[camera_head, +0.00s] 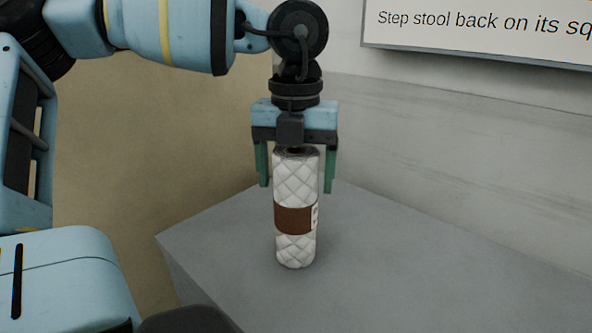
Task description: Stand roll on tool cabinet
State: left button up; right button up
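A white quilted wadding roll (295,182) with a brown paper band stands upright on the grey top of the tool cabinet (400,270). My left gripper (296,185) points straight down over the roll's upper end. Its two green fingers are spread on either side of the roll, with a gap visible on both sides. The roll's dark open core shows at its top, just under the gripper's palm. My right gripper is not in view.
A pale wall (450,130) runs along the back of the cabinet. A sign (480,30) with black text hangs at the upper right. The cabinet top right of the roll is clear. The cabinet's left edge drops to a tan floor (120,170).

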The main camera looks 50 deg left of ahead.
pick_arm(q)
jog(key=shift+o, duration=0.2)
jog(key=shift+r, duration=0.15)
notch_tip(320, 180, up, 12)
jog(key=shift+r, duration=0.1)
dwell(0.4)
